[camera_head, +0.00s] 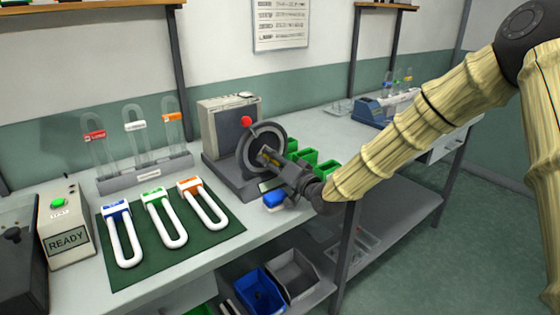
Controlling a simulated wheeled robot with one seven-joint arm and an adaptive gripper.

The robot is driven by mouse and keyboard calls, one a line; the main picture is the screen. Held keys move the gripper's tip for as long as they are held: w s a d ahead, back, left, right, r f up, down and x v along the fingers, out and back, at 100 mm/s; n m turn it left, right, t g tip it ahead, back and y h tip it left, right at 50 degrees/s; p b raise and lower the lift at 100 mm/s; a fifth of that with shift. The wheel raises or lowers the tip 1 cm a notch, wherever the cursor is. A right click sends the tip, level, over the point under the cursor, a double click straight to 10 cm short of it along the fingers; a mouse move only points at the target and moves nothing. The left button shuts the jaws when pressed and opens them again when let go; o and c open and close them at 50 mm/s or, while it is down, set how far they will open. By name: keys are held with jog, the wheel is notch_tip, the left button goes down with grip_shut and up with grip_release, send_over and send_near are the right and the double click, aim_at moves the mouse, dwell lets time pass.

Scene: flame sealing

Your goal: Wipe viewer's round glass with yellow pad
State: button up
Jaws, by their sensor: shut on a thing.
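The viewer (227,128) is a grey box on a dark base on the bench. Its round glass (253,150) sits in a dark ring at the front, with a red knob (246,122) above it. My gripper (274,163) is in front of the glass, shut on the small yellow pad (268,157). The pad is at the lower right part of the glass, but I cannot tell whether it touches. The gripper hides part of the ring and the viewer's base.
Green bins (305,155) stand close on the right. On the left, several U-shaped tubes lie on a green mat (222,228), near a rack (145,173) and a READY box (66,228).

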jog(key=shift+s+a+r, duration=0.3)
jog(key=shift+a+r, duration=0.05)
jog(key=shift+a, duration=0.35)
jog(key=shift+s+d, duration=0.1)
jog(key=shift+s, duration=0.25)
jog(key=shift+d+v, duration=0.2)
jog(key=shift+v, duration=2.35)
jog(key=shift+f, duration=0.15)
jog(key=shift+v, duration=1.5)
jog(key=shift+p, duration=0.3)
